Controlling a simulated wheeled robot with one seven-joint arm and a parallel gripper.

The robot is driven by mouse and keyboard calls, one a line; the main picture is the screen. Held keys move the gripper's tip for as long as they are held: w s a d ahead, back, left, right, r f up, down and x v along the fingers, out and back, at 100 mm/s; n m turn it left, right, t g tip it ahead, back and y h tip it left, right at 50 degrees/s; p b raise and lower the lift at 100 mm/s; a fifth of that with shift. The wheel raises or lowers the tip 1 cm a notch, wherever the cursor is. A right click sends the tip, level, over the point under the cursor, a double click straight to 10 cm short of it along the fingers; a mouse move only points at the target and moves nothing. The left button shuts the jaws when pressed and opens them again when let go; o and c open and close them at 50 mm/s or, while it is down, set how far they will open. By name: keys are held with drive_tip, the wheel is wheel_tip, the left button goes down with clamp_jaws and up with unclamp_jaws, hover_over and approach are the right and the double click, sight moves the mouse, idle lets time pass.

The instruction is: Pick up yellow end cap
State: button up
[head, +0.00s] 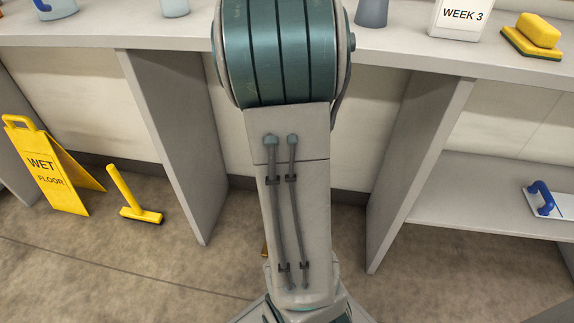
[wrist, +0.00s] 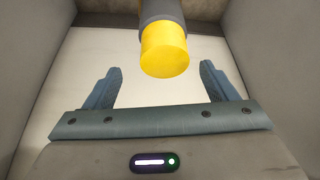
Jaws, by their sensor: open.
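The yellow end cap (wrist: 165,52) shows in the upper middle of the wrist view, a round yellow face on the end of a dark grey cylinder (wrist: 162,11). My gripper (wrist: 160,69) is open, its two blue-grey fingers wide apart. In the picture the cap lies between and slightly above the fingertips; neither finger visibly touches it. How far the cap is in depth, I cannot tell. In the head view my own arm fills the middle and hides the gripper and the cap.
In the wrist view, grey panels (wrist: 38,62) flank both sides, with a pale surface behind.

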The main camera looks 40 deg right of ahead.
drive_tip(key=b+x, duration=0.2)
drive_tip(key=x, duration=0.1)
drive_tip(key=b+x, duration=0.1)
drive_tip(key=x, duration=0.1)
drive_tip(key=shift+w+a, duration=0.15)
drive_tip(key=shift+w, duration=0.2)
drive_tip(key=shift+r, duration=0.1)
drive_tip(key=c, duration=1.1)
